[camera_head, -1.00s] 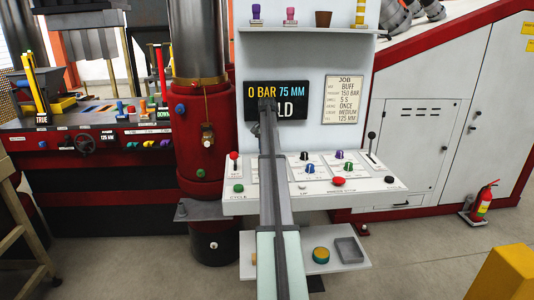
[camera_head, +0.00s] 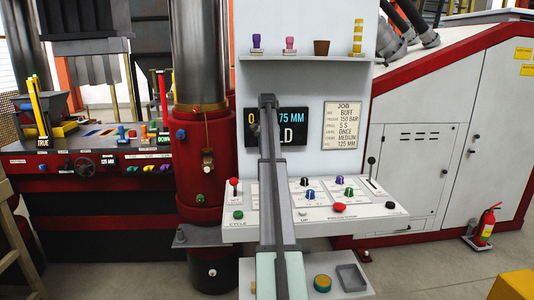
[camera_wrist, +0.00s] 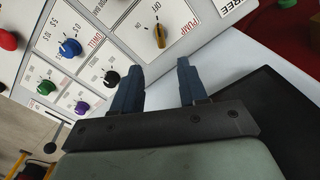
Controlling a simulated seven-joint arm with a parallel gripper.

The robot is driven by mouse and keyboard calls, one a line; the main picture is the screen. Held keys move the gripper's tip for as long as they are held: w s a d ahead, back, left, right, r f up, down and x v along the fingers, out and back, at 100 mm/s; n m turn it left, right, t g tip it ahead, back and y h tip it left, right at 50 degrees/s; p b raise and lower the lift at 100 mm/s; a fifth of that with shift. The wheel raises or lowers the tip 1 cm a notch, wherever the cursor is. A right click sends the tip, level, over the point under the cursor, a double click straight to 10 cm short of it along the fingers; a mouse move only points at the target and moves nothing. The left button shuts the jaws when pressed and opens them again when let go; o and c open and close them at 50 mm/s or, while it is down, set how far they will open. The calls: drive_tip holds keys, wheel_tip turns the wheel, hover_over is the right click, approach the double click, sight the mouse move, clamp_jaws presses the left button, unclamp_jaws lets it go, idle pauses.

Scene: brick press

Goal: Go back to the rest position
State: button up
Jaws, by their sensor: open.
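My gripper (camera_wrist: 156,86) shows in the wrist view with its two dark blue fingers apart and nothing between them. It is above the white control panel, near a yellow knob (camera_wrist: 160,35) labelled PUMP, with no visible contact. In the head view my arm reaches up across the panel (camera_head: 240,230) and in front of the black display (camera_head: 294,140), hiding part of its text. The gripper fingers cannot be made out clearly there.
The panel carries several coloured knobs, a red button (camera_head: 339,207) and a lever (camera_head: 371,167). A shelf (camera_head: 300,57) with stamps is above. A job card (camera_head: 344,122) hangs at right. A lower shelf holds a yellow-green round piece (camera_head: 322,283) and a grey tray (camera_head: 352,277).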

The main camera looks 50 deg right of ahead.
idle(0.4)
drive_tip(key=w+a+f+n, duration=0.4)
drive_tip(key=w+a+f, duration=0.95)
drive_tip(key=a, duration=0.45)
drive_tip(key=s+a+f+n+g, duration=0.1)
drive_tip(key=s+a+f, duration=0.2)
drive_tip(key=a+f, duration=0.65)
drive_tip(key=s+a+f+n+y, duration=0.1)
drive_tip(key=s+a+f+n, duration=0.1)
drive_tip(key=a+f, duration=0.8)
drive_tip(key=s+a+f+n+g, duration=0.1)
drive_tip(key=s+a+f, duration=0.3)
drive_tip(key=f, duration=1)
drive_tip(key=s+a+f+n+g, duration=0.2)
drive_tip(key=s+a+f+n, duration=0.1)
drive_tip(key=s+a+f, duration=1.55)
drive_tip(key=s+a+f+n+g, duration=0.1)
drive_tip(key=s+a, duration=0.3)
drive_tip(key=s, duration=0.6)
drive_tip(key=s+a+f+n+g, duration=0.1)
drive_tip(key=s+a+f, duration=0.1)
drive_tip(key=s, duration=0.8)
drive_tip(key=s+a+f+n+h, duration=0.1)
drive_tip(key=s+a, duration=0.4)
drive_tip(key=s, duration=0.5)
drive_tip(key=shift+a+f+n+g, duration=0.3)
drive_tip(key=shift+f+n+g, duration=0.15)
drive_tip(key=shift+n, duration=0.15)
